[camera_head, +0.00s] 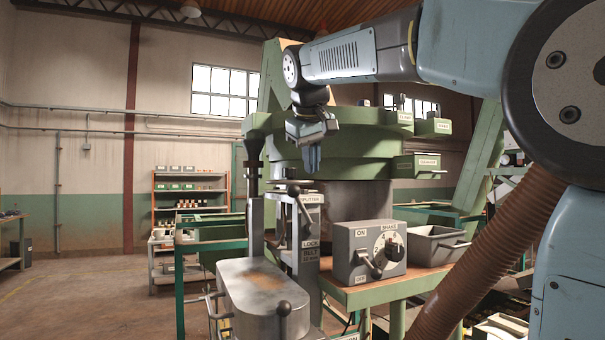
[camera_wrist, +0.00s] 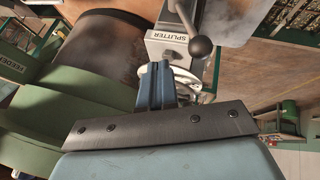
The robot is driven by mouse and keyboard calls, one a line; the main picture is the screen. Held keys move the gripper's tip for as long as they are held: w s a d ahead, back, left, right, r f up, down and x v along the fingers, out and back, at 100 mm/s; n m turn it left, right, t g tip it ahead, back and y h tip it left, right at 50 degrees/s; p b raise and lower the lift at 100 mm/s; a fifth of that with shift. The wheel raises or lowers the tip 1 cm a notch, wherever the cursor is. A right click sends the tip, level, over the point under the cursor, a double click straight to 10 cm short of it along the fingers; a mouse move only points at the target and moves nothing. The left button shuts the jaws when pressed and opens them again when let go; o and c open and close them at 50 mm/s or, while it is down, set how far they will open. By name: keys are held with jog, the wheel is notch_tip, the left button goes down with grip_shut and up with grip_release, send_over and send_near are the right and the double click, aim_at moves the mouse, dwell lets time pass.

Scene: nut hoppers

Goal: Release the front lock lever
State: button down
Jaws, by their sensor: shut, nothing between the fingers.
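My gripper (camera_head: 313,160) is shut and empty. It points down in front of the round green hopper (camera_head: 345,150), above a grey panel with a SPLITTER label (camera_head: 311,199) and a LOCK label (camera_head: 311,244). A ball-ended lever (camera_head: 293,190) stands at the top of that panel. In the wrist view my shut fingers (camera_wrist: 157,85) are beside the SPLITTER plate (camera_wrist: 168,36) and below a dark ball knob (camera_wrist: 201,47); contact cannot be told. Another black-knobbed lever (camera_head: 283,308) stands at the front of the grey rounded box (camera_head: 255,285). Which lever is the front lock lever is unclear.
A grey control box (camera_head: 367,252) with ON, OFF and SHAKE markings stands right of the panel on a bench. An empty grey bin (camera_head: 435,245) is beside it. A vertical post (camera_head: 254,160) rises left of my gripper. Open floor lies to the left.

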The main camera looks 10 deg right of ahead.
jog(key=a+v, duration=0.1)
jog(key=v, duration=0.8)
jog(key=shift+s+a, duration=0.4)
jog(key=shift+s, duration=0.1)
jog(key=shift+f, duration=0.15)
jog(key=s+d+f+m, duration=0.1)
jog(key=s+d+f, duration=0.2)
jog(key=f, duration=0.9)
jog(key=s+d+f+m+y, duration=0.1)
jog(key=s+d+f, duration=0.3)
jog(key=s+f, duration=0.5)
jog(key=s+d+f+m+g, duration=0.1)
jog(key=s+d+f, duration=0.3)
jog(key=f, duration=1.3)
jog(key=shift+s+m+y, duration=0.4)
jog(key=shift+s+m, duration=0.3)
jog(key=shift+s, duration=0.4)
jog(key=shift+f, duration=0.1)
